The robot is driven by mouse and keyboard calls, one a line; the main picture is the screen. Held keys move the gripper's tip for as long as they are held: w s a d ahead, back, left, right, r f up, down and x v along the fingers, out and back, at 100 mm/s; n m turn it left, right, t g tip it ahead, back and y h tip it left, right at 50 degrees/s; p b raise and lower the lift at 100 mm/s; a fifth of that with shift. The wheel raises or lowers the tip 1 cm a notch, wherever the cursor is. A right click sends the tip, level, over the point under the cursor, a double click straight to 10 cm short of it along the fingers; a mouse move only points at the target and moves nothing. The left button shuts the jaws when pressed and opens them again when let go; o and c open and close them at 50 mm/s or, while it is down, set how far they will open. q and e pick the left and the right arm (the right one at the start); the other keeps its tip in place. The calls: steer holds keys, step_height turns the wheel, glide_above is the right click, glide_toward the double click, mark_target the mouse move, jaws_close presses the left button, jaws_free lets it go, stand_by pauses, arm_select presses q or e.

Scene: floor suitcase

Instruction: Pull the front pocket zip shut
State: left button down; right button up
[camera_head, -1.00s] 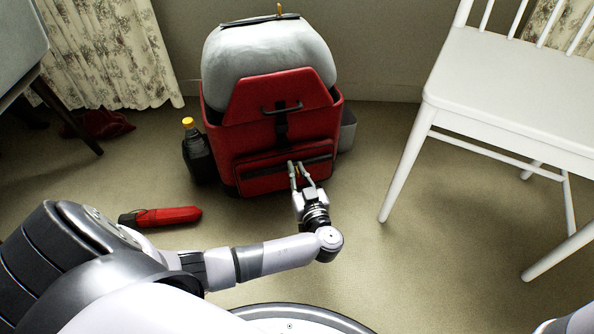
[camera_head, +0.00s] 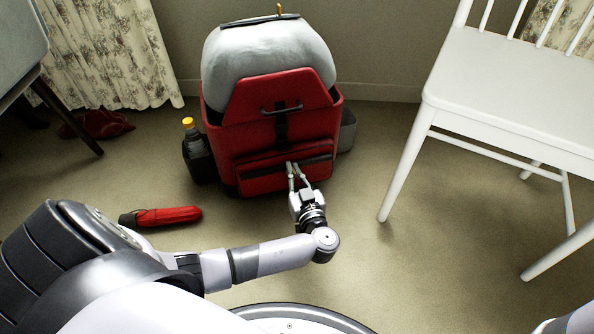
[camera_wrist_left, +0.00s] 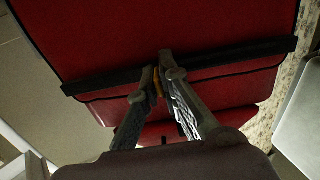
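The red suitcase (camera_head: 252,104) stands upright against the wall. Its front pocket (camera_head: 275,181) is low on the front, with a dark zip band (camera_head: 318,160) across its top. The band also crosses the wrist view (camera_wrist_left: 240,55). My left gripper (camera_head: 294,165) is at this band, right of the pocket's middle. In the left wrist view its fingertips (camera_wrist_left: 157,78) are close together with a small orange-yellow zip pull (camera_wrist_left: 157,84) between them. The fingers partly hide the pull, and how far the zip is open is hard to tell. My right gripper is out of view.
A dark bottle with a yellow cap (camera_head: 198,155) stands beside the suitcase on the left. A red and black object (camera_head: 165,216) lies on the carpet. A white chair (camera_head: 505,90) stands at right. The floor between suitcase and chair is clear.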

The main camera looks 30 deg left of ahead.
arm_select(q)
steer(key=s+a, duration=0.2)
steer(key=s, duration=0.1)
steer(key=s+a+p, duration=0.1)
steer(key=s+a, duration=0.2)
steer(key=s+a+p, duration=0.1)
steer(key=s+a, duration=0.2)
steer(key=shift+s, duration=0.4)
steer(key=c, duration=1.8)
jaws_free()
steer(key=shift+s, duration=0.15)
steer(key=shift+r, duration=0.3)
step_height(320, 180, up, 9)
glide_above(244, 171)
steer(key=v, duration=0.4)
steer(key=shift+r, duration=0.2)
